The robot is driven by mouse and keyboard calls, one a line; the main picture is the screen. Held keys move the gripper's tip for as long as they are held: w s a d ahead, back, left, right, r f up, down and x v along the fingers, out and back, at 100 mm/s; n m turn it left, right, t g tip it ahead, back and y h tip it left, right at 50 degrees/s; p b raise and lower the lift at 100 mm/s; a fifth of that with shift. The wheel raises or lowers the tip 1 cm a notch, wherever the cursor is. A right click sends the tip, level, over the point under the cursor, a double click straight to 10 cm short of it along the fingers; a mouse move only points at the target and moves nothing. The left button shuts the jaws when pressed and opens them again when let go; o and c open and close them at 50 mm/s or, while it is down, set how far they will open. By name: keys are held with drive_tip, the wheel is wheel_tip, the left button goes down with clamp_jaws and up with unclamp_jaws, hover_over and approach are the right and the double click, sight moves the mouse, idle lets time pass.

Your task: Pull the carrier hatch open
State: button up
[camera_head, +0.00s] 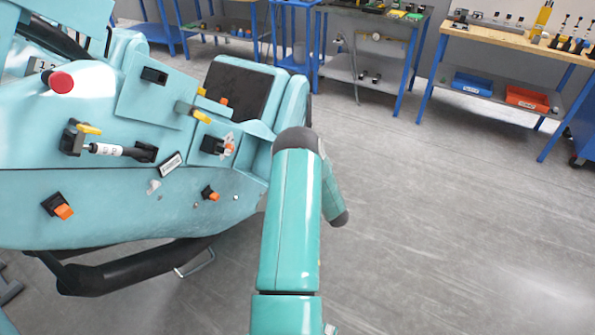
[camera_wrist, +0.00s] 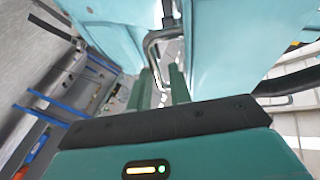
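The teal carrier (camera_head: 60,205) fills the left of the head view, with latches and a red knob on its side. Which of its panels is the hatch is not clear there. In the wrist view, a bent metal handle (camera_wrist: 152,46) stands beside teal panels (camera_wrist: 225,50). My gripper (camera_wrist: 160,87) points at this handle with its two fingers apart. The handle's lower end reaches between the fingertips; whether they touch it cannot be told. In the head view my gripper is hidden behind my arm and the carrier.
Blue-legged workbenches (camera_head: 500,42) line the back, with a blue bin (camera_head: 472,84) and a red bin (camera_head: 527,98) on a low shelf. A black bar (camera_head: 140,268) runs along the carrier's lower side. The grey floor (camera_head: 450,220) at the right is clear.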

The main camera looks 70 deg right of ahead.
drive_tip(key=v, duration=0.8)
drive_tip(key=shift+s+a, duration=0.25)
drive_tip(key=shift+s, duration=0.05)
